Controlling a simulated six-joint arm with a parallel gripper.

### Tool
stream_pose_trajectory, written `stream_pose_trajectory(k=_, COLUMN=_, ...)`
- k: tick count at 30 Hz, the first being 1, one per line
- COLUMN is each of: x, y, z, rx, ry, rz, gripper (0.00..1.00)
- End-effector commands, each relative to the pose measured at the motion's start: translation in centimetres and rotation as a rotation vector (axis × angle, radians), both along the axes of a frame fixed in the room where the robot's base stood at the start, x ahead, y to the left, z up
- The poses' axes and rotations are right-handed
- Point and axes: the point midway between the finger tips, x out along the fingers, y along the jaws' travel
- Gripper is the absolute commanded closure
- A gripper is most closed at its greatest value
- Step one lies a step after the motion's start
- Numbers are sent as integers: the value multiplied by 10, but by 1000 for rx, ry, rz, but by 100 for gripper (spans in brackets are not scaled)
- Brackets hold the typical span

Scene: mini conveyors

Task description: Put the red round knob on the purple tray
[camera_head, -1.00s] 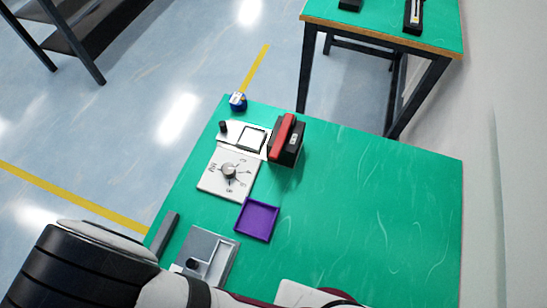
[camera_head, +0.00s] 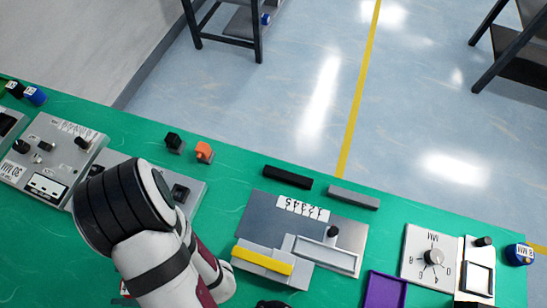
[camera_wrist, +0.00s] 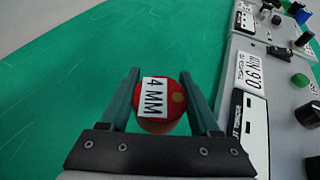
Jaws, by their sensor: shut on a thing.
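The red round knob (camera_wrist: 179,97) has a white "4 MM" label and sits between the two fingers of my gripper (camera_wrist: 160,76) in the wrist view. The fingers are closed on its sides, and green table top shows beyond it. In the head view I cannot make out the knob or my fingertips; my arm covers the lower left. The purple tray (camera_head: 384,291) lies at the bottom edge of the head view, right of centre, partly cut off. The part of it that shows is empty. The tray is not in the wrist view.
A grey panel with a yellow bar (camera_head: 262,260) stands left of the tray. A white dial panel (camera_head: 432,256) is to its right. An orange knob (camera_head: 204,151) and a black bar (camera_head: 288,177) lie along the far edge. Panels (camera_wrist: 258,105) line the right in the wrist view.

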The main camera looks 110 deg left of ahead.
Motion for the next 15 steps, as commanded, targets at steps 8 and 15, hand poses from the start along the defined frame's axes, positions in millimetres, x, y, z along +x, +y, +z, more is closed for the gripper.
stream_pose_trajectory(k=8, x=-5, y=-6, z=-43, rx=-1, ry=-1, rz=-2, gripper=100)
stream_pose_trajectory(k=15, x=-5, y=-6, z=-45, rx=0, ry=1, rz=-2, gripper=100)
